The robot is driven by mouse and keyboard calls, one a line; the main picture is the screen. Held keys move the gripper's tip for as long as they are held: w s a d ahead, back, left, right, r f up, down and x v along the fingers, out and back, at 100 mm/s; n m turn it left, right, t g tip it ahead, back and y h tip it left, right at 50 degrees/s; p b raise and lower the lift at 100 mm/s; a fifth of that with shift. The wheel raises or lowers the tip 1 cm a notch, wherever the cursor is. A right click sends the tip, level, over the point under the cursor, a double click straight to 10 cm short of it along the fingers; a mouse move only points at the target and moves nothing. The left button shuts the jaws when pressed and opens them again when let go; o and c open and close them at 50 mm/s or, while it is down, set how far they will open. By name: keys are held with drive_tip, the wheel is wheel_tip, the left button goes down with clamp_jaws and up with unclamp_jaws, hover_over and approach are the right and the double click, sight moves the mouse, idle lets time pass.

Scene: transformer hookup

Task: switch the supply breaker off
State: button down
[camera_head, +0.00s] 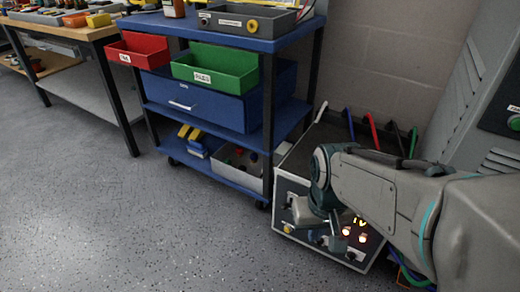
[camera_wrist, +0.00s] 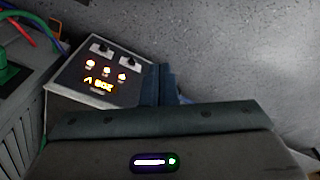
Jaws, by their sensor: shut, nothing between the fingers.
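The transformer box (camera_head: 281,187) stands on the floor at the right in the head view, its dark front panel partly hidden by my arm. The panel also shows in the wrist view (camera_wrist: 112,72), with lit orange lamps, a lit display (camera_wrist: 100,84) and dark switches (camera_wrist: 127,60) along one edge. Which switch is the supply breaker I cannot tell. My gripper (camera_wrist: 158,80) is shut and empty, with its fingers at the edge of the panel in the wrist view. In the head view my gripper (camera_head: 325,232) is in front of the panel; whether it touches a switch is not clear.
A blue cart (camera_head: 240,119) with a red bin (camera_head: 138,50) and a green bin (camera_head: 215,67) stands left of the box. Red, blue and green cables rise behind the box. A grey cabinet (camera_head: 472,85) is at the right. The floor (camera_head: 110,220) at front left is clear.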

drive_tip(key=shift+w+d, duration=0.1)
drive_tip(key=w+m+p, duration=0.4)
drive_tip(key=w+p, duration=0.2)
drive_tip(key=w, duration=0.8)
drive_tip(key=w+d+f+m+t+p, duration=0.1)
drive_tip(key=w+f+m+p, duration=0.3)
drive_tip(key=w+f, duration=0.4)
drive_tip(key=w+d, duration=0.1)
drive_tip(key=w, duration=0.3)
drive_tip(key=shift+d+f+m+t, duration=0.25)
drive_tip(key=shift+f+m+t, duration=0.05)
drive_tip(key=shift+f, duration=0.05)
